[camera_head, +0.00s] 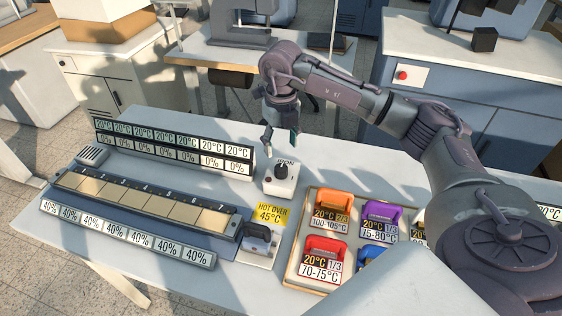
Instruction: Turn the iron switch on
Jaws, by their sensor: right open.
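The iron switch (281,179) is a small white box with a dark round knob on top and a label reading "IRON". It stands on the light worktable, behind the yellow "HOT OVER 45°C" label (270,214). My right gripper (280,142) hangs above and just behind the switch, pointing down. Its fingers are apart and empty, and they look clear of the knob. The knob's exact setting is too small to tell. My left gripper is not in view.
A long strip holder (150,203) and display panels (172,146) are on the left.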

